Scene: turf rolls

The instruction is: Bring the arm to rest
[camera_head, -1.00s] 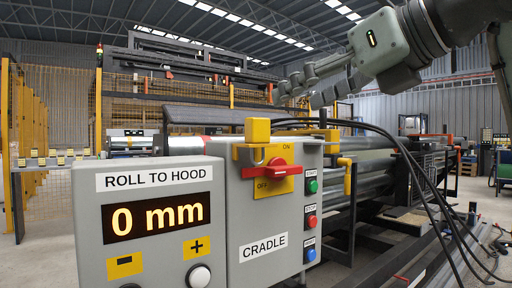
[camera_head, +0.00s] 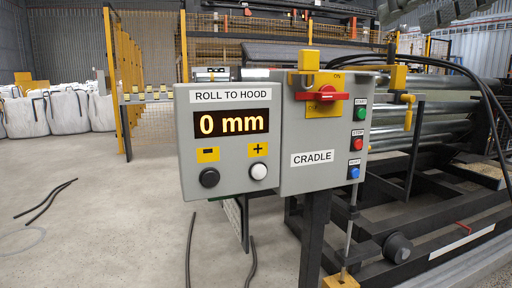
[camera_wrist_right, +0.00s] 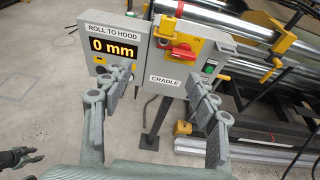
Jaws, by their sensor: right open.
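My right gripper (camera_wrist_right: 158,84) is open and empty, its two grey fingers spread wide in the right wrist view in front of the control box. In the head view only a grey part of it (camera_head: 445,14) shows at the top right edge, above the box and apart from it. The grey control box (camera_head: 230,180) has a display (camera_head: 232,123) reading 0 mm. Its red rotary switch (camera_head: 322,104) lies horizontal. A dark gripper, apparently my left one (camera_wrist_right: 18,160), shows at the lower left of the wrist view; its jaw state is unclear.
Green, red and blue buttons (camera_head: 357,144) line the box's right side. Metal rollers (camera_head: 440,105) and a dark frame (camera_head: 440,205) fill the right. Black hoses hang there. Open concrete floor (camera_head: 90,230) lies left, with loose cables and white bags (camera_head: 65,112) farther back.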

